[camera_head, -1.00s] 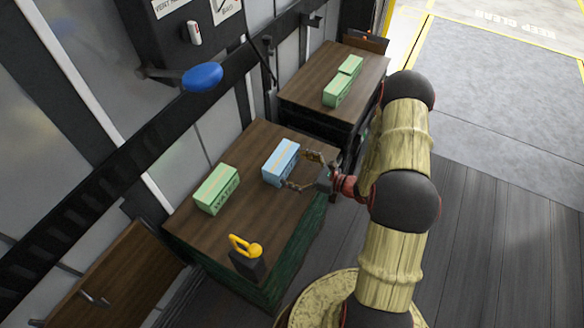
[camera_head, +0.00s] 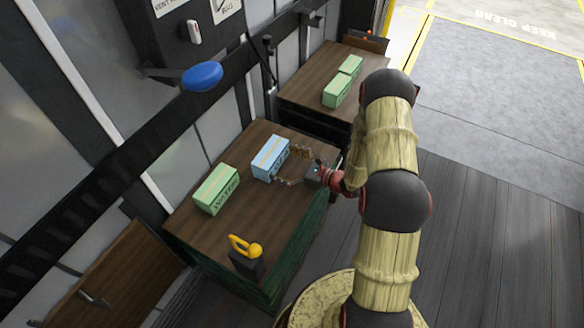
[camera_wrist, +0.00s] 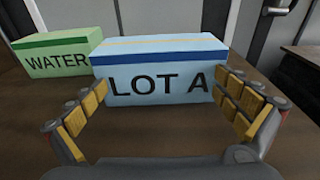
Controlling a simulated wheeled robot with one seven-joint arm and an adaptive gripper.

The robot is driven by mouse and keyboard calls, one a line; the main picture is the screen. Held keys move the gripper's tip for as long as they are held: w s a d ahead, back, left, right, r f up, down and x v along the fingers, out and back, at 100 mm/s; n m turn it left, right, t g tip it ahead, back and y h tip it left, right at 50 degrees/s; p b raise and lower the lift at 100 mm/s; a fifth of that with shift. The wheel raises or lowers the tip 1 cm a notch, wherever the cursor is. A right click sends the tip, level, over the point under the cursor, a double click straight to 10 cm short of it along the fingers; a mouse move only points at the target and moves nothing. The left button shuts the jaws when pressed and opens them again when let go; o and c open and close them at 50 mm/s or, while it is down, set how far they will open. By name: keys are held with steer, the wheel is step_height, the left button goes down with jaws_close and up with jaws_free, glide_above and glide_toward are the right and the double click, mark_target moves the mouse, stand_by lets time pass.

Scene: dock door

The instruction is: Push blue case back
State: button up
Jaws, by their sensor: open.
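The light blue case (camera_head: 270,157) stands on the near brown wooden table (camera_head: 262,212). In the wrist view the blue case (camera_wrist: 160,75) shows its "LOT A" face toward my gripper. My gripper (camera_head: 291,167) is open, its fingers at the case's front side. In the wrist view my gripper (camera_wrist: 165,112) has one finger near each lower end of the case's face. Whether the fingers touch the case cannot be told. The case is upright.
A green case (camera_head: 216,189) marked "WATER" stands left of the blue case. A black block with a yellow handle (camera_head: 246,253) sits at the table's near corner. Two green cases (camera_head: 342,82) stand on the farther table (camera_head: 304,77). The wall is behind the tables.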

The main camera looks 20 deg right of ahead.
steer(key=shift+r+b+x, duration=0.2)
steer(key=shift+r+x, duration=0.05)
steer(key=shift+x, duration=1.3)
steer(key=shift+r+b+x, duration=0.15)
steer(key=shift+r+x, duration=0.05)
steer(key=shift+x, duration=1.35)
steer(key=shift+r+b+x, duration=0.2)
steer(key=shift+r+x, duration=0.05)
steer(key=shift+x, duration=1.25)
steer(key=shift+f+p+v, duration=0.1)
steer(key=shift+f+v, duration=0.05)
steer(key=shift+v, duration=1)
steer(key=shift+f+p+v, duration=0.15)
steer(key=shift+f+v, duration=0.05)
steer(key=shift+v, duration=0.9)
steer(key=shift+f+p+v, duration=0.1)
steer(key=shift+f+v, duration=0.05)
steer(key=shift+v, duration=1)
steer(key=shift+r, duration=0.1)
